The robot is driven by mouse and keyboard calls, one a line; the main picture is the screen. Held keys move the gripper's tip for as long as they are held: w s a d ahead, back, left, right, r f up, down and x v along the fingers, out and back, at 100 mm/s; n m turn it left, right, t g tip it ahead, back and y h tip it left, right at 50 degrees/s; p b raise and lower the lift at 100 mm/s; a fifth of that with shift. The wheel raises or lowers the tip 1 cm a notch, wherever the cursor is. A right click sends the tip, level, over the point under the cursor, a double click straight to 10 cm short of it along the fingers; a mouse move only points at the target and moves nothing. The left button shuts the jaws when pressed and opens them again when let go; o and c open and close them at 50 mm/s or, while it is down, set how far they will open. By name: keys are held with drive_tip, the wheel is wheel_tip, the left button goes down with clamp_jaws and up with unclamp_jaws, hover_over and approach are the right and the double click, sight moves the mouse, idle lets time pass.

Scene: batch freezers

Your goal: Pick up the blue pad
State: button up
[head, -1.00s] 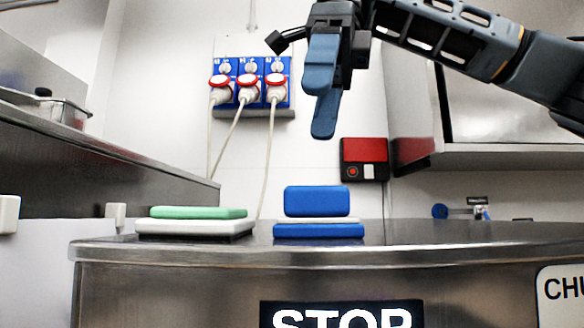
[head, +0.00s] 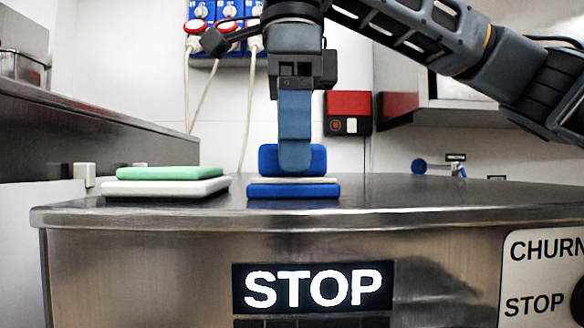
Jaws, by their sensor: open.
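A blue pad (head: 319,158) shows as an upright-looking block above a thin white layer (head: 328,180) and a flat lower blue pad (head: 293,190). The stack is on the steel top (head: 420,195). My gripper (head: 295,155) points straight down, its fingers lined up one behind the other from here. They are open and cover the middle of the upper blue pad. I cannot tell whether they are around it, in front of it or touching it. The tips end near the white layer.
A green pad (head: 170,173) lies on a white pad (head: 190,188) to the left of the blue stack. A steel shelf edge (head: 90,120) runs along the left. A red and black box (head: 348,104) is on the back wall. The steel top is clear on the right.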

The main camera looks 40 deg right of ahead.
drive_tip(key=shift+f, duration=0.15)
drive_tip(key=c, duration=1.1)
wheel_tip(320, 180, up, 10)
drive_tip(key=p, duration=0.3)
drive_tip(key=shift+p, duration=0.3)
